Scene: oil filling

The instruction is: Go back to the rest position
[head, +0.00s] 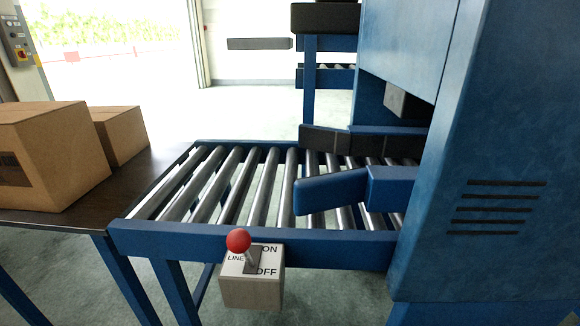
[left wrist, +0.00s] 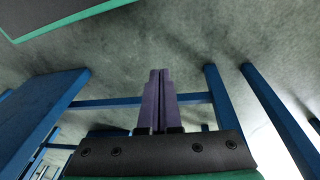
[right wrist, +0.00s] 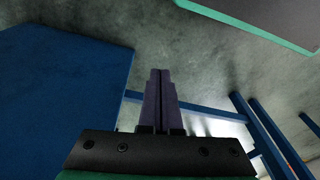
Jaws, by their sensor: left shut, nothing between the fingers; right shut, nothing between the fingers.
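Neither of my grippers shows in the head view. In the left wrist view my left gripper (left wrist: 159,72) is shut, its two dark fingers together with nothing between them. It points over the grey floor and a blue frame bar. In the right wrist view my right gripper (right wrist: 160,72) is also shut and empty, over grey floor beside a large blue surface. Neither gripper visibly touches anything.
A roller conveyor (head: 250,235) runs into a blue machine (head: 500,130). A switch box (head: 250,290) with a red-knobbed lever (head: 238,241) hangs on its front. Cardboard boxes (head: 50,150) stand on a dark table (head: 60,215) at left. Open floor (head: 230,110) lies behind.

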